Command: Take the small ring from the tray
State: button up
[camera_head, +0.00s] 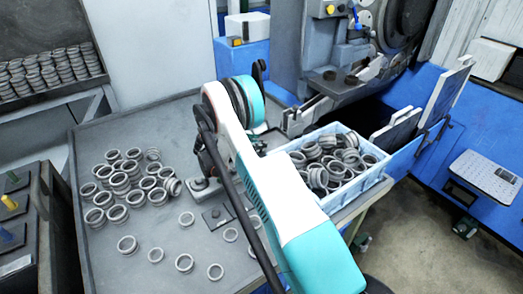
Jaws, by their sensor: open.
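Metal rings lie loose and in short stacks on a grey, raised-edge table tray (120,255). A dense cluster of rings (120,180) covers its left middle. A light-blue crate (345,200) on the right holds a heap of rings (335,160). My white and teal arm crosses the middle, between cluster and crate. My gripper cannot be made out; the arm hides part of the table. No ring is seen held.
A grey machine (320,50) stands behind the crate. Stacked rings (45,70) fill a rack at the back left. A dark cabinet with coloured knobs (10,203) stands at the left. A small dark plate (217,217) lies beside my arm.

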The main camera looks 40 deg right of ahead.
jog(key=shift+d+f, duration=0.2)
jog(key=shift+d, duration=0.25)
grip_shut()
jog(key=shift+r, duration=0.2)
